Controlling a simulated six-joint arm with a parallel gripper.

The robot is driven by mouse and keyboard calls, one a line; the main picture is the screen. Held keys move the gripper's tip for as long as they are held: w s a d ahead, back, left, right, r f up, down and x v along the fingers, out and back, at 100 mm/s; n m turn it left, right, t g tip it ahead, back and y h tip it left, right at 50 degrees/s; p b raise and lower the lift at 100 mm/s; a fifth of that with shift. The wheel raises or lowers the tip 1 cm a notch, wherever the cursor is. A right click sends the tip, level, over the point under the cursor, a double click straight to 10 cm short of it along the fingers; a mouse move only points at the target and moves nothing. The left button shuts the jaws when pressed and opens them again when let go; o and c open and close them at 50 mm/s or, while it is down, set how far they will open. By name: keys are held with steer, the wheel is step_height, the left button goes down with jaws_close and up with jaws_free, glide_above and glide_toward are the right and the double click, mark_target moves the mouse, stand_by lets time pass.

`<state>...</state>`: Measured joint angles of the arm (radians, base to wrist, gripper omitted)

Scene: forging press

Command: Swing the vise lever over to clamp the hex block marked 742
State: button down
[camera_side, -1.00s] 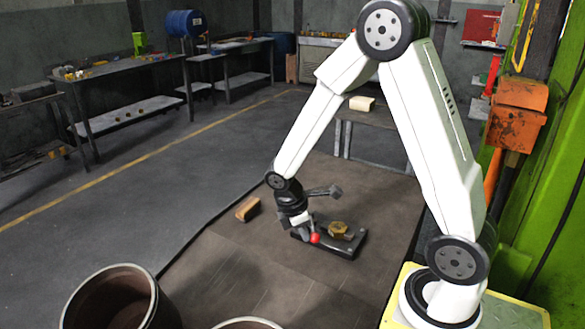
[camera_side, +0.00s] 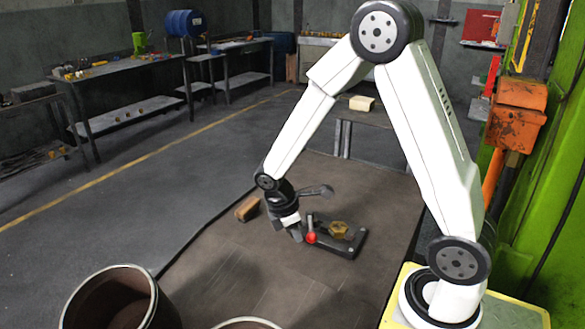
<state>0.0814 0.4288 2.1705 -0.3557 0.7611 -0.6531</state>
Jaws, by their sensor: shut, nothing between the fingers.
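The brass-coloured hex block (camera_side: 339,229) sits on the vise, whose dark base plate (camera_side: 345,250) lies on the brown mat; its marking is too small to read. The vise lever's red knob (camera_side: 311,238) is at the left end of the vise, left of the block. My gripper (camera_side: 297,236) points down just left of the red knob, shut and empty. The fingertips are small and dark, and I cannot tell whether they touch the knob. The lever's shaft is hard to make out.
A small wooden block (camera_side: 247,208) lies on the mat left of my gripper. Two round bins, one at the lower left (camera_side: 110,300), stand at the front. The mat (camera_side: 270,275) in front of the vise is clear. A green machine frame (camera_side: 560,210) stands at the right.

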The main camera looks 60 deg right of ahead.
steer(key=shift+w+a+r, duration=0.65)
steer(key=shift+w+r, duration=0.05)
steer(key=shift+w, duration=0.1)
steer(key=v, duration=0.9)
steer(key=s+a+f+m+t+y, duration=0.2)
steer(key=s+a+f+m+t, duration=0.1)
steer(key=s+m, duration=0.4)
step_height(320, 180, down, 3)
steer(key=m+t, duration=0.1)
steer(key=m, duration=0.1)
steer(key=shift+s+a+r+m+t+y, duration=0.25)
steer(key=shift+a+m+t+y, duration=0.05)
steer(key=shift+m+t, duration=0.1)
